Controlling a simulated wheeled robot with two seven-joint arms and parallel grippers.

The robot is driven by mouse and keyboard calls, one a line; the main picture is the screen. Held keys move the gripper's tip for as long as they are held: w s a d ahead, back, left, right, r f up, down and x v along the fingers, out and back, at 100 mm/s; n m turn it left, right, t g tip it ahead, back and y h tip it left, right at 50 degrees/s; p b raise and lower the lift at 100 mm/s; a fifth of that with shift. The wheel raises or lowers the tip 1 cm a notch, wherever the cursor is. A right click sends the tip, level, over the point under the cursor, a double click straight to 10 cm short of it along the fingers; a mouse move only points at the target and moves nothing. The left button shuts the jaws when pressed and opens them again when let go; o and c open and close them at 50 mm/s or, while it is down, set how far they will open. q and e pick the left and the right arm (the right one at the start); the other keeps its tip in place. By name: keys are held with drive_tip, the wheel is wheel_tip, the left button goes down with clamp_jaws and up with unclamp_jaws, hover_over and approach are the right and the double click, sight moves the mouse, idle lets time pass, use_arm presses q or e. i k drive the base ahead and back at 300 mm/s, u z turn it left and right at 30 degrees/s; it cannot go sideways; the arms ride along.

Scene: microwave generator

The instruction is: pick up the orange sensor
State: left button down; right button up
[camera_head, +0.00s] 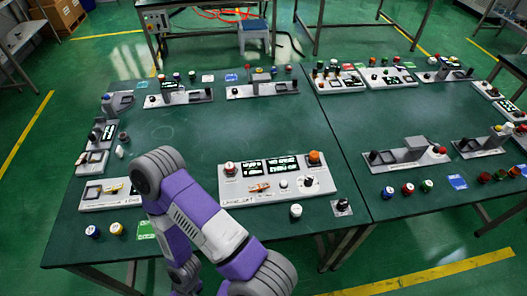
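A white control panel (240,199) lies near the front middle of the green table (215,130). A small orange-and-pale piece (259,187) lies on its left half, and a round orange knob (314,157) stands at its back right corner. I cannot tell which of these is the orange sensor. One of my purple and grey arms crosses the table's front left, just left of this panel. Its gripper does not show. My other gripper is also out of view.
A smaller panel (92,205) sits at the left front, partly behind my arm. A white knob (296,210) and a small switch (341,207) stand in front of the main panel. More panels line the back and right. The table's middle is clear.

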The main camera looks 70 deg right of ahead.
sight(314, 156)
drive_tip(key=u, duration=0.15)
drive_tip(key=k, duration=1.35)
drive_tip(key=z, duration=0.95)
